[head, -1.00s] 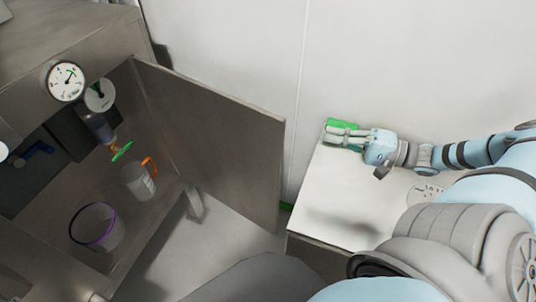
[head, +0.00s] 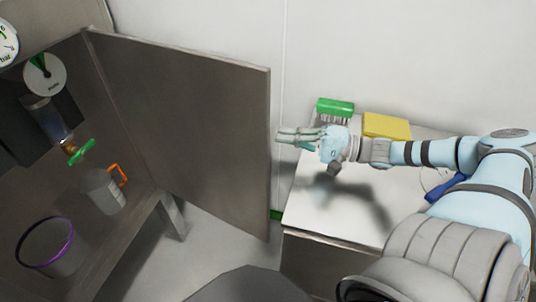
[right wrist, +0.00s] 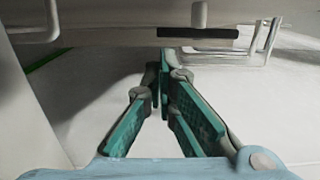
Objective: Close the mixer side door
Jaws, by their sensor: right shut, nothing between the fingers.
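The mixer side door (head: 190,125) is a flat grey metal panel in the head view. It stands swung open, hinged at its left edge on the mixer cabinet (head: 75,278). My right gripper (head: 280,135) is shut and empty, its fingertips close to the door's free right edge, above the white worktop. I cannot tell whether they touch the door. In the right wrist view the gripper's teal-padded fingers (right wrist: 163,65) meet at the tips with nothing between them. My left gripper is not in view.
Inside the cabinet are a jug with an orange handle (head: 103,190), a purple-rimmed bucket (head: 48,248) and a green valve handle (head: 80,151). A green brush (head: 335,106), a yellow block (head: 386,126) and a blue item (head: 447,187) lie on the worktop (head: 310,215).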

